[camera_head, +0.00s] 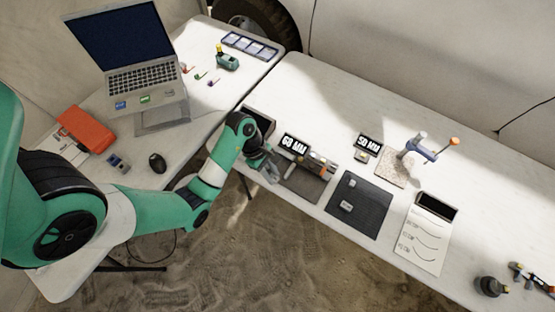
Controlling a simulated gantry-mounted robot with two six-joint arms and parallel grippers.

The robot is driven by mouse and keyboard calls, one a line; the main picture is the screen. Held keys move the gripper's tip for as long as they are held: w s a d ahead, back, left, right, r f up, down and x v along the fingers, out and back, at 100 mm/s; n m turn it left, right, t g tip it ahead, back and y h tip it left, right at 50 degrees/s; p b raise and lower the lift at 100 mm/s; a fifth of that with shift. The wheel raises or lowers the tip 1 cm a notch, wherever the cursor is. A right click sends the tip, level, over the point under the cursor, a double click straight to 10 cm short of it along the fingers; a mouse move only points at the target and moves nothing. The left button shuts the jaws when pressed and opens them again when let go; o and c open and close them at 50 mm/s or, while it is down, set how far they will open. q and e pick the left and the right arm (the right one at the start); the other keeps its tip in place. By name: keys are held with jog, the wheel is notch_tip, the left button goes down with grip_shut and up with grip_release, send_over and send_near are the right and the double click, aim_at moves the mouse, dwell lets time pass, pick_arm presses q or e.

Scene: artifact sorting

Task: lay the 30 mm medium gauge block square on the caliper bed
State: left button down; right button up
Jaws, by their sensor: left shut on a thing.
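My left gripper (270,172) is over the front part of the long table, at the left edge of a dark grey mat. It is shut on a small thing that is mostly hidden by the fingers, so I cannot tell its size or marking. A caliper-like device (319,162) with an orange end lies just right of the gripper, behind the mat (301,189). A small light block (347,206) lies on the black mat (371,211). Another small block (361,157) lies by the "50 MM" display. My right gripper is out of view.
A dark open box (259,120) is behind my wrist. A blue clamp-like stand (420,149) and a white clipboard (426,234) are farther right. A laptop (131,66) stands on the left table.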

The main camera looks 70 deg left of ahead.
pick_arm(q)
jog(key=w+a+f+b, duration=0.2)
jog(key=w+a+f, duration=0.1)
jog(key=a, duration=0.2)
jog(key=b, duration=0.3)
send_over(279, 168)
jog(key=s, duration=0.1)
jog(key=f, duration=0.4)
jog(key=shift+s+a+f, duration=0.1)
jog(key=shift+a+f, duration=0.2)
jog(key=shift+a, duration=0.1)
jog(key=f, duration=0.1)
jog(key=f+b, duration=0.2)
jog(key=shift+w+a+f, duration=0.2)
jog(key=shift+w, duration=0.05)
jog(key=shift+f, duration=0.2)
jog(key=shift+r, duration=0.1)
jog(key=c, duration=1.1)
grip_release()
jog(key=shift+f, duration=0.2)
jog(key=o, duration=0.4)
